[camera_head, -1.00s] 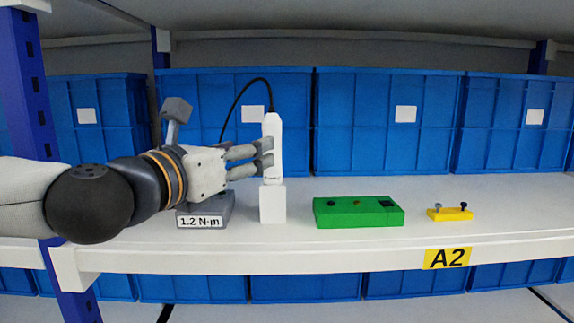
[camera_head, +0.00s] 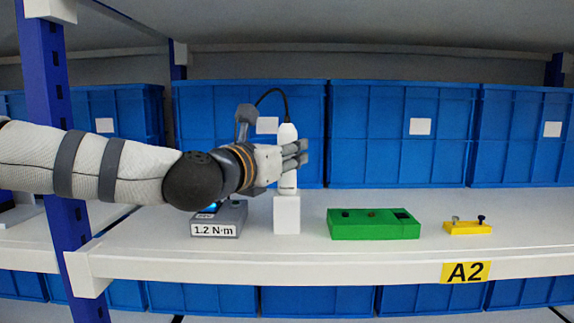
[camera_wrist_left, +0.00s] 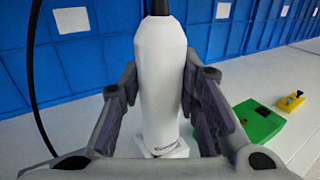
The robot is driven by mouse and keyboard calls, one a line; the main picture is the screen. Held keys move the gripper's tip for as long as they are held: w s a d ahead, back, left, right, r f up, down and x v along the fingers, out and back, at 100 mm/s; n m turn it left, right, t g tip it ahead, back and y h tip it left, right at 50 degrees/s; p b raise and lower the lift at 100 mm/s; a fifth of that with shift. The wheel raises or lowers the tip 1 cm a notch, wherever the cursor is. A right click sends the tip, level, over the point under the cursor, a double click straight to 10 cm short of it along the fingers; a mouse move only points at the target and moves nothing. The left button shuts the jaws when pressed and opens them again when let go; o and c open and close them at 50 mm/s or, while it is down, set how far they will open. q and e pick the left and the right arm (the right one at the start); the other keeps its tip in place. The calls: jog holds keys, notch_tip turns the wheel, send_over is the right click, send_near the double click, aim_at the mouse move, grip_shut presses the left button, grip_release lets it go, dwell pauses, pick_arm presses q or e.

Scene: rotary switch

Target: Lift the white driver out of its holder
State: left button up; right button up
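The white driver (camera_head: 288,178) stands upright on its white block-shaped holder (camera_head: 287,215), with a dark cord leaving its top. Its lower end is at the holder, and I see no clear gap between them. My left gripper (camera_head: 302,152) reaches in from the left around the driver's middle, well above the holder. In the left wrist view the driver (camera_wrist_left: 160,90) stands between the two finger pads. The fingertips lie close along both its sides. I cannot tell whether they press on it. My right gripper is not in view.
A grey box labelled 1.2 N·m (camera_head: 213,230) stands left of the holder. A green block (camera_head: 373,226) and a small yellow block (camera_head: 467,228) with two pegs stand to the right. Blue bins (camera_head: 403,150) line the back. The shelf's front edge is clear.

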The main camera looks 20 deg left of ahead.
pick_arm(q)
grip_shut()
jog(key=shift+r, duration=0.15)
notch_tip(320, 180, up, 9)
jog(key=shift+s+r+p, duration=0.15)
jog(key=shift+r+p, duration=0.05)
jog(key=shift+p, duration=0.55)
jog(key=shift+r, duration=0.3)
jog(key=shift+w, duration=0.2)
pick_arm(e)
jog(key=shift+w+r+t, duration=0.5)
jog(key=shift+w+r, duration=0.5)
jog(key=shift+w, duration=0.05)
pick_arm(q)
jog(key=shift+f, duration=0.1)
